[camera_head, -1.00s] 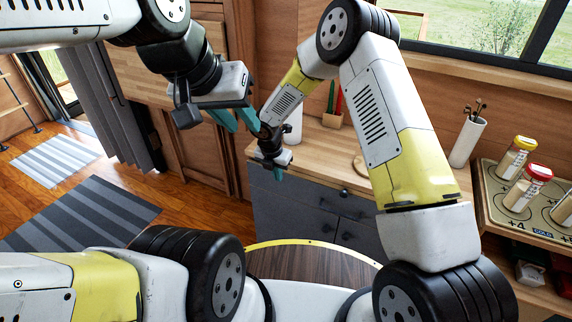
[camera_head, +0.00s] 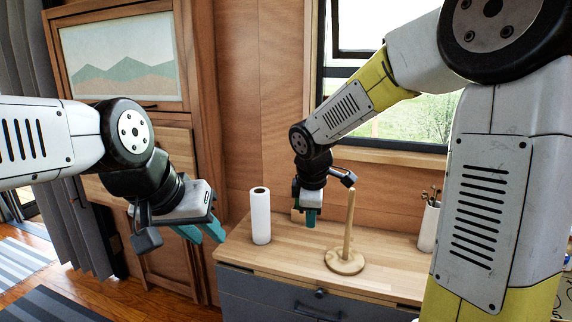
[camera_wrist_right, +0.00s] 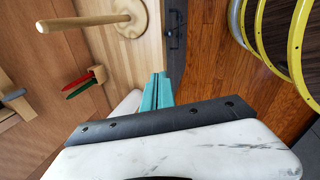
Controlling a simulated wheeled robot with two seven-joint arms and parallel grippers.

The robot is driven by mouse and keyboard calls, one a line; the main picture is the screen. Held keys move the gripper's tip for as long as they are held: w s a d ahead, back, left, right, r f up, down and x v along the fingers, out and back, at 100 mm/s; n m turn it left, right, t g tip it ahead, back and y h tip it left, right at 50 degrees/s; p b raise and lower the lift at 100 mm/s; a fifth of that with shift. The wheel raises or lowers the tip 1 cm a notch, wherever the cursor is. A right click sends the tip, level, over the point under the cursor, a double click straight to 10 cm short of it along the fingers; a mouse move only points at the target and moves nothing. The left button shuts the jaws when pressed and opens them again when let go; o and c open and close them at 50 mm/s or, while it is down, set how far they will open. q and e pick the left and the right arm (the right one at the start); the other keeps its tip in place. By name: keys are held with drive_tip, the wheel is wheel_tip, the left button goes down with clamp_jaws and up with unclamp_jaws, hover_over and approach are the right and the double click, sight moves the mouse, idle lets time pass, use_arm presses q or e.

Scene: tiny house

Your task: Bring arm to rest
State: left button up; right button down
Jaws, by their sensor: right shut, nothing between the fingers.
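My left gripper (camera_head: 201,232) is at the left in the head view, in front of the wooden wall cabinet, left of the counter. Its two teal fingers show with a gap between them and nothing held. My right gripper (camera_head: 309,216) hangs over the counter with its fingers pointing down. It is between the white paper roll and the wooden stand. In the right wrist view its teal fingers (camera_wrist_right: 157,91) are together and empty. My right arm comes in from the right and hides part of the counter and window.
The counter (camera_head: 285,254) holds a white paper roll (camera_head: 260,215), a wooden stand with an upright rod (camera_head: 346,258) and a white utensil cup (camera_head: 429,228). Red and green-handled items (camera_wrist_right: 82,83) show in the wrist view.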

drive_tip(key=s+d+r+m+t+y, duration=0.1)
drive_tip(key=s+d+r+m, duration=0.3)
drive_tip(key=s+m, duration=0.4)
drive_tip(key=s+d+r+m+t+y, duration=0.1)
drive_tip(key=s+d+r+m, duration=0.3)
drive_tip(key=s+m, duration=0.3)
drive_tip(key=s+r, duration=0.1)
drive_tip(key=s, duration=0.3)
drive_tip(key=shift+m+y, duration=0.3)
drive_tip(key=shift+m, duration=0.1)
